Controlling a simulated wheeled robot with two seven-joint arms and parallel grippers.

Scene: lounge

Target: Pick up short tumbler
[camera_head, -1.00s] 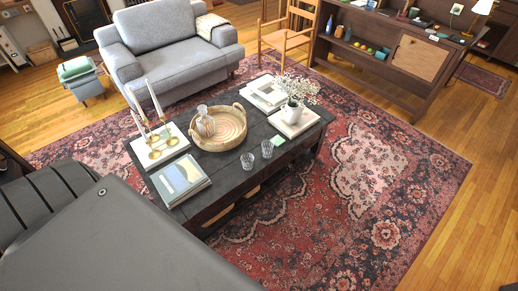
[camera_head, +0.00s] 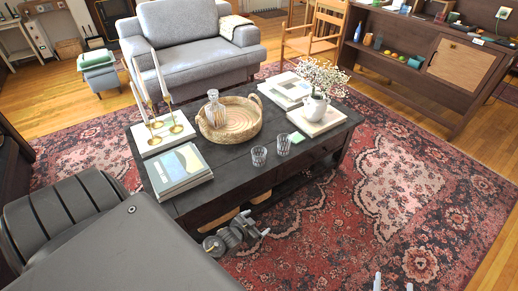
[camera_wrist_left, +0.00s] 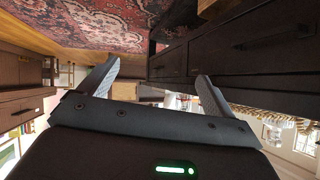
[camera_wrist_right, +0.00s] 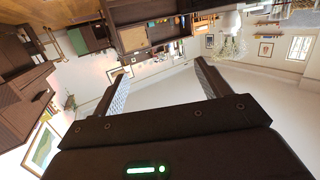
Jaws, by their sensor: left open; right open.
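Two clear patterned glass tumblers stand upright near the front edge of the dark coffee table (camera_head: 235,168). One tumbler (camera_head: 259,156) is nearer, and the other tumbler (camera_head: 283,144) is just right of it. They look much alike, and I cannot tell which is shorter. My left gripper (camera_head: 260,224) is low in front of the table, below the tumblers and apart from them. It is open and empty in the left wrist view (camera_wrist_left: 156,75). My right gripper (camera_head: 393,282) shows only fingertips at the bottom edge. It is open and empty in the right wrist view (camera_wrist_right: 161,74). Neither wrist view shows a tumbler.
The patterned rug (camera_head: 400,190) right of the table is clear.

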